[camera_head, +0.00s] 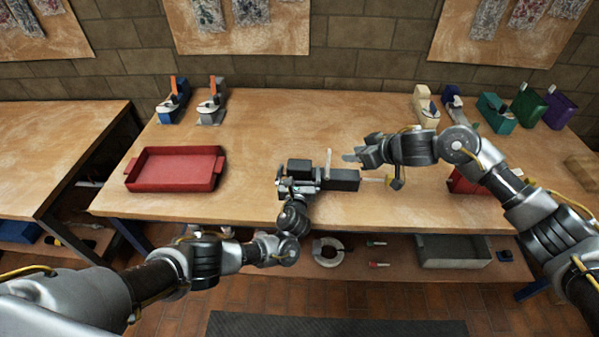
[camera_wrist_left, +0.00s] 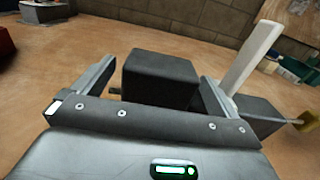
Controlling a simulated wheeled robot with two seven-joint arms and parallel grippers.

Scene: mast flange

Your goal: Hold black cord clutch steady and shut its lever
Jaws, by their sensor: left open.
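The black cord clutch (camera_head: 345,179) lies on the wooden table near its front middle, with a yellow cord end at its right side. Its pale lever (camera_head: 327,163) stands up from the body; in the left wrist view the lever (camera_wrist_left: 253,52) leans to the right. My left gripper (camera_head: 285,184) is open at the clutch's left part. In the left wrist view its fingers stand on either side of a dark block (camera_wrist_left: 160,77) of the clutch. My right gripper (camera_head: 350,157) is just right of the lever, apart from it in the picture; its finger gap is unclear.
A red tray (camera_head: 174,186) stands on the left of the table. Blue and grey clutches (camera_head: 211,108) stand at the back left, and cream, blue, green and purple items (camera_head: 494,113) at the back right. A red container (camera_head: 462,183) is partly behind my right arm. The table's back middle is clear.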

